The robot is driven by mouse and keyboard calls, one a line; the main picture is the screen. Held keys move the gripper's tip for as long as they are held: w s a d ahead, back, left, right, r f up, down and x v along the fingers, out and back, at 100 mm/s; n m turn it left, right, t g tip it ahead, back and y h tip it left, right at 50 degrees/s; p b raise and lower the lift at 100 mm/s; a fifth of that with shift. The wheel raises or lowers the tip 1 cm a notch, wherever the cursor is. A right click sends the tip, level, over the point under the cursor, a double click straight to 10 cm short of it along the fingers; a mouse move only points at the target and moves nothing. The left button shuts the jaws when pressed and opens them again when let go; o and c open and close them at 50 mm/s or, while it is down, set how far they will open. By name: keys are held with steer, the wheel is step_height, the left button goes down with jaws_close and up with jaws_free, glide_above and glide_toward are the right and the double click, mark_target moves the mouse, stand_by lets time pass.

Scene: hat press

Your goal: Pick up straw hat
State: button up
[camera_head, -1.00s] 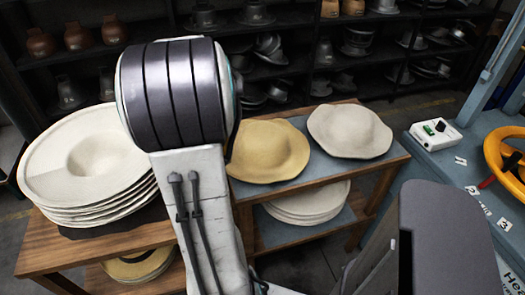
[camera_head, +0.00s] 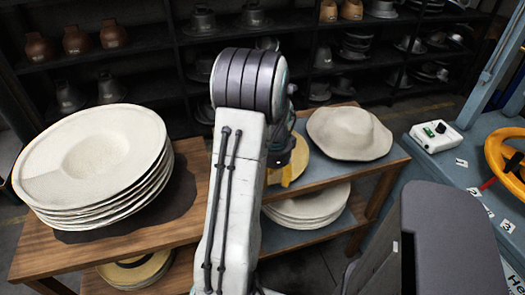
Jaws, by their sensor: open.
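The straw hat (camera_head: 301,158) is yellowish and lies on the grey-blue top of the wooden table, right of my arm. My arm hides most of it, and only its right part shows. My gripper (camera_head: 286,174) is partly visible as a dark and yellow piece behind my arm, in front of the hat in the picture. It is open, and I see nothing held in it. Whether its fingers touch the hat is hidden.
A white hat (camera_head: 350,133) lies just right of the straw hat. A tall stack of white hats (camera_head: 95,160) stands at left. More white hats (camera_head: 305,208) lie on the lower shelf. A blue bench with a yellow wheel (camera_head: 508,160) stands at right.

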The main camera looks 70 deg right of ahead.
mark_target(272, 187)
steer(key=shift+w+d+f, duration=0.1)
steer(key=shift+w+f, duration=0.1)
steer(key=shift+f, duration=1.75)
steer(key=shift+c, duration=0.4)
jaws_close()
